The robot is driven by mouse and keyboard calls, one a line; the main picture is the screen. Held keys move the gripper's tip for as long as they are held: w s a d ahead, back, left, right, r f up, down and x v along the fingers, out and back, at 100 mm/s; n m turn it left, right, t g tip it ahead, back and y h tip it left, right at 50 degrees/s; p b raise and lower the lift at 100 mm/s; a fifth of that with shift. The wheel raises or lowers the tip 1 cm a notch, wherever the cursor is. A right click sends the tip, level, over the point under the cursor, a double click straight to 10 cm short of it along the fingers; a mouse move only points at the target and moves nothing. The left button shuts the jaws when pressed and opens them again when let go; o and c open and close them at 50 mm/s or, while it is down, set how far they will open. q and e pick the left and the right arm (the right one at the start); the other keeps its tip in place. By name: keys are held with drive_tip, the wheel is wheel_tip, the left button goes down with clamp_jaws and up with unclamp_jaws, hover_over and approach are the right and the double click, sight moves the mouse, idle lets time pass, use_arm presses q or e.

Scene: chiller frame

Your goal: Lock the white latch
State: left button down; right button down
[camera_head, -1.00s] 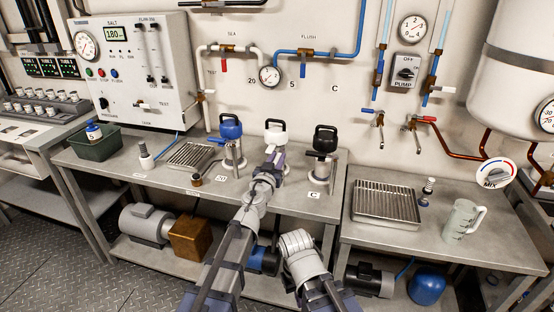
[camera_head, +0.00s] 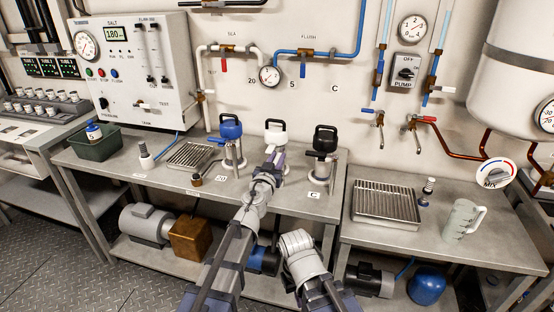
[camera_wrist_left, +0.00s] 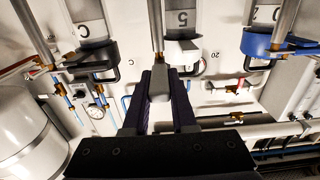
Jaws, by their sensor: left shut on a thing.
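The white latch (camera_head: 275,131) tops the middle one of three similar upright units on the left bench, between a blue one and a black one. My left gripper (camera_head: 270,165) reaches it from the front and hides much of the unit's lower part. In the left wrist view, the dark fingers (camera_wrist_left: 165,88) are close together on a small grey piece beside the white latch (camera_wrist_left: 182,56); the exact contact is partly hidden. My right arm shows at the bottom middle of the head view, but its gripper cannot be made out.
The blue-topped unit (camera_head: 230,128) stands close on the left and the black-topped unit (camera_head: 325,140) close on the right. A metal grate tray (camera_head: 387,207) and a clear jug (camera_head: 461,221) sit on the right bench. A green bin (camera_head: 95,147) is at far left.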

use_arm(q)
drive_tip(key=shift+a, duration=0.1)
drive_tip(key=w+a+m+g+h, duration=0.4)
drive_tip(key=w+m+g+h, duration=0.2)
drive_tip(key=m+g+h, duration=0.7)
drive_tip(key=shift+a+m+g, duration=0.4)
drive_tip(key=shift+g, duration=1.2)
drive_tip(key=c, duration=0.7)
unclamp_jaws()
drive_tip(key=shift+s+a, duration=0.15)
drive_tip(key=shift+a, duration=1.8)
drive_tip(key=shift+s+a, duration=0.1)
drive_tip(key=shift+a, duration=1.8)
